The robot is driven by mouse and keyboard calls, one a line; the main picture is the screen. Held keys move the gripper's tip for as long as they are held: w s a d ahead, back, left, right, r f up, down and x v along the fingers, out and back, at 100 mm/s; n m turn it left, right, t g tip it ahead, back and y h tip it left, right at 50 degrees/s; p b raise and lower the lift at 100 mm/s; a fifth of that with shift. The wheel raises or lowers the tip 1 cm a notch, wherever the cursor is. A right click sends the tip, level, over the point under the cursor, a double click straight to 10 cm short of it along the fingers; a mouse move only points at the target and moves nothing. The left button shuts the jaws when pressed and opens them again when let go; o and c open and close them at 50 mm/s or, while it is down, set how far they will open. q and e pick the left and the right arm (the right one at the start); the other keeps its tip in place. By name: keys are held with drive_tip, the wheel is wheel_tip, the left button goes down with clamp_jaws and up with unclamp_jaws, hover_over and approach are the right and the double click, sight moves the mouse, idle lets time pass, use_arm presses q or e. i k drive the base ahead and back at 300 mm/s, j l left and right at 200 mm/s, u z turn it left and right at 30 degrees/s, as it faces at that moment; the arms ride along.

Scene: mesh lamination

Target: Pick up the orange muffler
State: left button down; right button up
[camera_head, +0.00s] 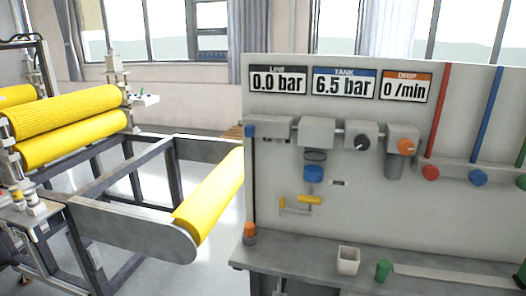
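An orange knob (406,147) also sits on a unit on the panel, under the DRIP display. Neither of my grippers shows in the head view.
The grey panel (350,220) carries valves, a blue cap (313,174) and a yellow handle (309,199). A white square cup (348,260) and a green cylinder (383,270) stand on the ledge. A roller machine with yellow rollers (208,200) fills the left.

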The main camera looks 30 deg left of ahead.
sight(249, 228)
drive_tip(key=i+j, duration=0.1)
drive_tip(key=j, duration=0.4)
drive_tip(key=j+u, duration=0.1)
drive_tip(key=j, duration=0.4)
drive_tip(key=i+j, duration=0.2)
drive_tip(key=j, duration=0.3)
drive_tip(key=i+j+u, duration=0.1)
drive_tip(key=j, duration=0.4)
